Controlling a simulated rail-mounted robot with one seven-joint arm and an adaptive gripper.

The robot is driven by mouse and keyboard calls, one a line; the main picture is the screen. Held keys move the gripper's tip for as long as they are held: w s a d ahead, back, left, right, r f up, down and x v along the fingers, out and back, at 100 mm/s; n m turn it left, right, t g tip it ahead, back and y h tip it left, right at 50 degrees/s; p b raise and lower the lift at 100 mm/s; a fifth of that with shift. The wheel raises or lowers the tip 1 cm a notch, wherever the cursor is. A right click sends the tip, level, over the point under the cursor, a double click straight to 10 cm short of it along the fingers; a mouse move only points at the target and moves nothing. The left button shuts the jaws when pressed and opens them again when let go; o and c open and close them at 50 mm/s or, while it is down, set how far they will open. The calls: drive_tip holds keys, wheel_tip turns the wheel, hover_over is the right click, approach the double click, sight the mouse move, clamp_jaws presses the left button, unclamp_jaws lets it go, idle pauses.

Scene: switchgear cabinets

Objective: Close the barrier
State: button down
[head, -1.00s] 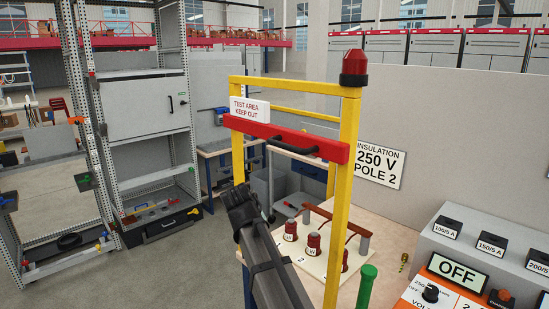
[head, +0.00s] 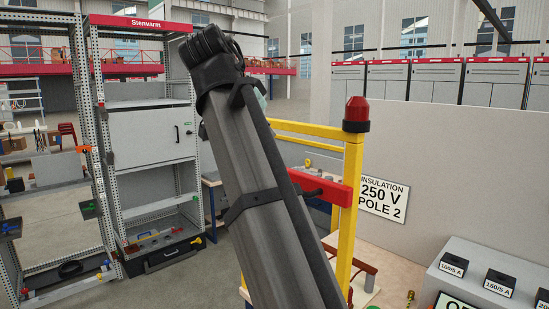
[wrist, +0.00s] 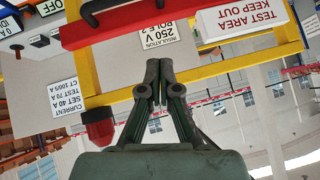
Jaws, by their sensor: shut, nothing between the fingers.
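The barrier is a yellow frame (head: 352,172) with a red crossbar (head: 334,189) and a red lamp (head: 357,109) on its post. My arm hides much of its left part in the head view. The wrist view, turned upside down, shows the red crossbar (wrist: 160,8), its black handle (wrist: 98,14), the "TEST AREA KEEP OUT" sign (wrist: 243,19) and the yellow frame (wrist: 215,73). My gripper (wrist: 159,66) is shut and empty, apart from the handle in the picture. I cannot tell its distance from the frame. The head view does not clearly show my gripper.
An "INSULATION 250 V POLE 2" sign (head: 384,198) is on the grey partition (head: 455,160) behind the barrier. A grey control box (head: 480,262) stands at lower right. Open metal racks and a cabinet (head: 152,135) stand at left. Open floor shows between them and my arm.

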drive_tip(key=p, duration=0.3)
approach(287, 170)
drive_tip(key=w+d+f, duration=0.2)
drive_tip(key=w+d, duration=0.1)
drive_tip(key=shift+a+f+p, duration=0.2)
drive_tip(key=shift+f, duration=0.3)
drive_tip(key=shift+a+f+p, duration=0.15)
drive_tip(key=shift+f+p, duration=0.05)
drive_tip(key=shift+f, duration=0.3)
drive_tip(key=shift+w+a+f+p, duration=0.1)
drive_tip(key=shift+w+f+p, duration=0.05)
drive_tip(key=shift+f, duration=0.3)
drive_tip(key=shift+w+a+f+p, duration=0.1)
drive_tip(key=shift+f+p, duration=0.05)
drive_tip(key=shift+f, duration=0.35)
wheel_tip(287, 170, down, 34)
drive_tip(key=b, duration=1.6)
